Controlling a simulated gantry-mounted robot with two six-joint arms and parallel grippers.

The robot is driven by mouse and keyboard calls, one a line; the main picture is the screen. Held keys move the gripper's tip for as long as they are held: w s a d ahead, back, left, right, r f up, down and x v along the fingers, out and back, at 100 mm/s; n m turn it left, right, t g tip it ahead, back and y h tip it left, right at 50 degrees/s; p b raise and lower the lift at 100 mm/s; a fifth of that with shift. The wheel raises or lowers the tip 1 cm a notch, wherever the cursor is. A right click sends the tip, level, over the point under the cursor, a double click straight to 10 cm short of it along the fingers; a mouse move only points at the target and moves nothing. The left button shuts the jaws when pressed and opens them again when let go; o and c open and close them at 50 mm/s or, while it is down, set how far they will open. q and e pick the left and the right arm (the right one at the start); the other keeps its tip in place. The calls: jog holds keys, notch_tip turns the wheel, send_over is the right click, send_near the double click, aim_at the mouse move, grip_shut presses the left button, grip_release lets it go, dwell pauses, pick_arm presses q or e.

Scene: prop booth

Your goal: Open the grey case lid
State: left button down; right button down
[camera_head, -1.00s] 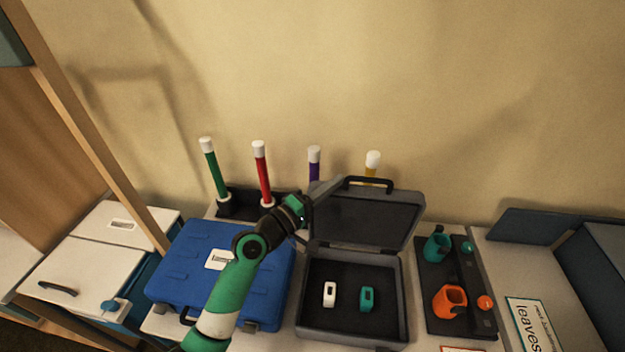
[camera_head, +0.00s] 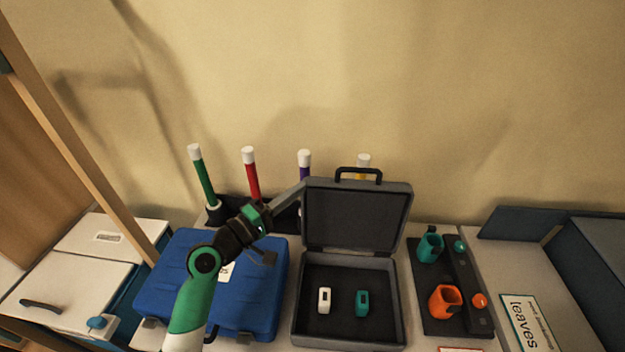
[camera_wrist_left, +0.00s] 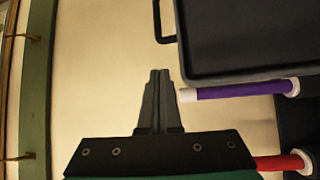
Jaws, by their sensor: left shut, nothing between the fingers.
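The grey case (camera_head: 399,310) stands on the table with its lid (camera_head: 352,218) raised, roughly upright at the back. The black handle (camera_head: 358,171) is on the lid's top edge. A white tag-like item (camera_head: 324,300) and a teal one (camera_head: 362,303) lie in the dark base. My left gripper (camera_head: 303,185) is shut and empty, its tips by the lid's upper left edge. In the left wrist view the shut fingers (camera_wrist_left: 160,72) appear apart from the dark lid (camera_wrist_left: 255,38). My right gripper is not in view.
A blue case (camera_head: 255,300) is left of the grey case. Green (camera_head: 204,180), red (camera_head: 251,175), purple (camera_head: 304,167) and yellow (camera_head: 363,162) white-capped sticks stand behind. A dark rack (camera_head: 437,318) with teal and orange holders is at right.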

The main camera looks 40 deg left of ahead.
pick_arm(q)
jog(key=shift+s+a+f, duration=0.1)
jog(key=shift+s+a, duration=0.05)
jog(key=shift+s, duration=0.6)
jog(key=shift+s+a+f, duration=0.1)
jog(key=shift+s, duration=0.65)
